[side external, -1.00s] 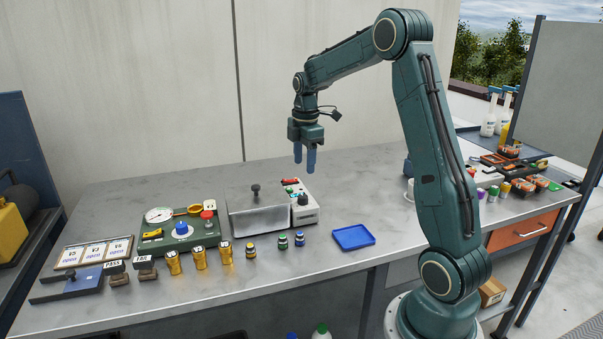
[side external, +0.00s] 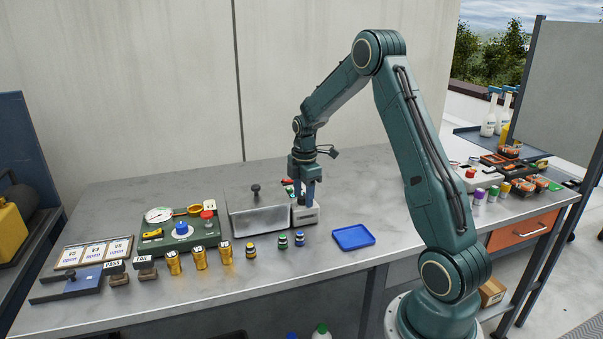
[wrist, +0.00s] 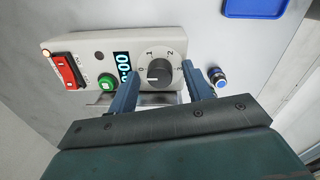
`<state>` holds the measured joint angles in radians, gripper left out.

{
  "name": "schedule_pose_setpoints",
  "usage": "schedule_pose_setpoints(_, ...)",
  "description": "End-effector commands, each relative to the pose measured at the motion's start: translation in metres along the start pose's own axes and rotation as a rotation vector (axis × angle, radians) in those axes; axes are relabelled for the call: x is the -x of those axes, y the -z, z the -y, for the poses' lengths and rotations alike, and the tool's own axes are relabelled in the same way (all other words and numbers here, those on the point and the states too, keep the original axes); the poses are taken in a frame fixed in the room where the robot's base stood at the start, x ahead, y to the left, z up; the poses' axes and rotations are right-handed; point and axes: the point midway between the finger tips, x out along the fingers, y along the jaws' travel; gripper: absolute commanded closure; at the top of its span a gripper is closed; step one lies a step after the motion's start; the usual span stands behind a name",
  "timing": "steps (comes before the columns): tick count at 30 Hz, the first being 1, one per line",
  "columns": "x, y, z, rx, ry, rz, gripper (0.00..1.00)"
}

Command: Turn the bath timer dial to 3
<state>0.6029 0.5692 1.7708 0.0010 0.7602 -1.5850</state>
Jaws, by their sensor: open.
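The bath timer dial (wrist: 159,72) is a dark round knob with a pale pointer line on a light grey control box (wrist: 172,35). Numbers 0, 1, 2 and 3 ring it; the pointer appears to be towards the 0 side. The box also shows in the side view (side external: 307,216), where my gripper partly hides it. My gripper (wrist: 162,88) is open, its two blue fingers on either side of the dial and slightly short of it in the wrist view. In the side view my gripper (side external: 304,203) is low over the box. Contact with the dial cannot be told.
The box carries a red rocker switch (wrist: 67,71), a green button (wrist: 106,82) and a display (wrist: 123,66). A metal bath (side external: 258,214) with a knobbed lid adjoins it. Small capped vials (side external: 283,241) stand in front. A blue tray (side external: 353,237) lies to the right.

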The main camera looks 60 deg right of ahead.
Motion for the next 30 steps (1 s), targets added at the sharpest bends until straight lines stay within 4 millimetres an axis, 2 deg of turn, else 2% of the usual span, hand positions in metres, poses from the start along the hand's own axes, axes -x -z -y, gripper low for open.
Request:
schedule_pose_setpoints(5, 0.0, 0.0, 0.0, 0.0, 0.0, 0.0, 0.5)
schedule_pose_setpoints(12, 0.0002, 0.0, 0.0, 0.0, 0.0, 0.0, 0.95)
schedule_pose_setpoints(23, 0.0005, 0.0002, 0.0, -0.032, 0.0, 0.001, 0.95)
schedule_pose_setpoints(30, 0.0004, 0.0006, 0.0, -0.136, 0.0, 0.004, 0.95)
